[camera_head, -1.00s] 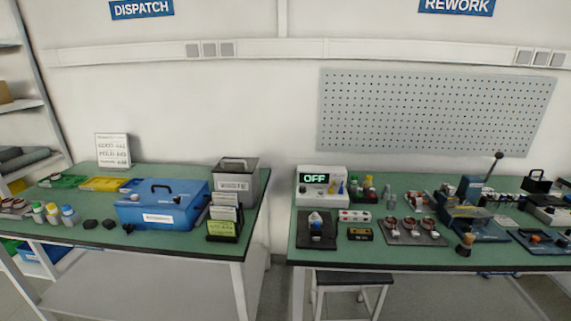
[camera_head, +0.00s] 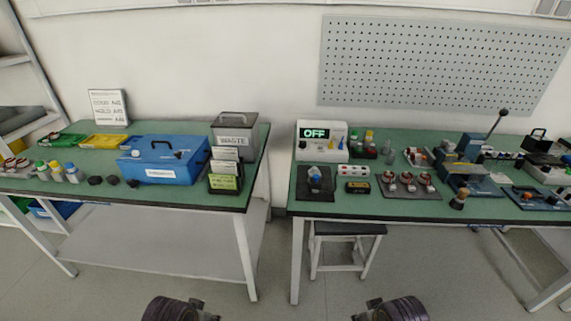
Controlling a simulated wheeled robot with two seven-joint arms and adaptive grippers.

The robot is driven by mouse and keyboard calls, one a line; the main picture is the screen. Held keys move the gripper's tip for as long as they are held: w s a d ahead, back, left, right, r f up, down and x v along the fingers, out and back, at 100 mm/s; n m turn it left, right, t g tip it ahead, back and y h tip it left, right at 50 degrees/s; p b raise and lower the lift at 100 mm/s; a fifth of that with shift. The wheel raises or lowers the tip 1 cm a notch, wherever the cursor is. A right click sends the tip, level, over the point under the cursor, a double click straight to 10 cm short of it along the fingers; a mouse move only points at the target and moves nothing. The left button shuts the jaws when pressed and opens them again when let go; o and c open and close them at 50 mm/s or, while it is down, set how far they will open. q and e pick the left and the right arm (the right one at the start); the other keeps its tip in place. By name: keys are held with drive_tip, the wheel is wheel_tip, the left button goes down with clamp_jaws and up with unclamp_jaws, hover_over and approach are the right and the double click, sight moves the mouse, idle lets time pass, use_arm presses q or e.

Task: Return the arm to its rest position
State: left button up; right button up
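Two dark, rounded parts of my own arms show at the bottom edge of the head view, one left of centre and one right of centre. They are low, in front of the tables and apart from them. No fingers can be made out on either, and neither gripper can be seen. Nothing is seen held.
The left green-topped table (camera_head: 110,150) bears a blue box (camera_head: 165,160), a grey waste bin (camera_head: 236,128) and bottles. The right table (camera_head: 300,206) bears a tester reading OFF (camera_head: 322,141), a dark mat with parts (camera_head: 410,186) and a press (camera_head: 465,170). A stool (camera_head: 346,230) stands below. A gap separates the tables.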

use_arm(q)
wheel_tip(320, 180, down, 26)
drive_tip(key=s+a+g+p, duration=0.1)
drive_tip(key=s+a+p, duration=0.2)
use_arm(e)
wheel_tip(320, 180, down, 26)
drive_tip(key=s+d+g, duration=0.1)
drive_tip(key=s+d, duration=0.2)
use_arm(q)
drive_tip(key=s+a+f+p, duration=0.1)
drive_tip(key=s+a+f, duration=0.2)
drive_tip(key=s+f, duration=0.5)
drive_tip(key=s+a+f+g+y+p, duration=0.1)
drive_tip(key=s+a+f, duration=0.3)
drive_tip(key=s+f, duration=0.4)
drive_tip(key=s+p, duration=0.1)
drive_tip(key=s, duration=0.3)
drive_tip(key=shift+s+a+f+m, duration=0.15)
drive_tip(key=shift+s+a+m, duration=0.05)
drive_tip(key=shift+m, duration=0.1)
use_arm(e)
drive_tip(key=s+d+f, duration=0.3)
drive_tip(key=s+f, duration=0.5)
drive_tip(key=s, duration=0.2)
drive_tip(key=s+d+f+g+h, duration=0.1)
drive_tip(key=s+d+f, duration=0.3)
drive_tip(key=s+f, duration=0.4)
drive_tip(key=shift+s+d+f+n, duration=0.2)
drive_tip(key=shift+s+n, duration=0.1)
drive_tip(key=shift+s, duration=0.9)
